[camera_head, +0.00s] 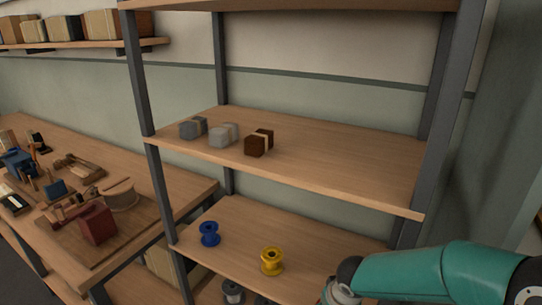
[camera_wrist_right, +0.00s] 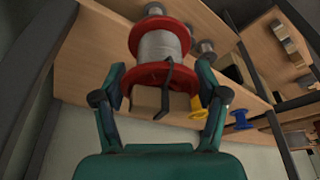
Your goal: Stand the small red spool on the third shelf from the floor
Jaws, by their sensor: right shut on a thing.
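The red spool (camera_wrist_right: 160,43), with red flanges and a pale grey wound middle, is large and close in the right wrist view. My right gripper (camera_wrist_right: 161,76) is shut on it, with the teal and black fingers on either side of the lower flange. In the head view only my teal right arm shows at the lower right; its gripper and the red spool are out of sight. The rack's shelf with bundles (camera_head: 340,160) has a clear right half. The shelf below it (camera_head: 225,262) holds a blue spool (camera_head: 209,233) and a yellow spool (camera_head: 272,261). My left gripper is not in view.
Three strapped bundles, blue-grey (camera_head: 193,128), light grey (camera_head: 224,135) and brown (camera_head: 259,143), sit on the upper shelf's left half. Grey spools (camera_head: 233,291) stand lower down. Dark posts (camera_head: 437,110) frame the rack. A cluttered workbench (camera_head: 165,175) is at left.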

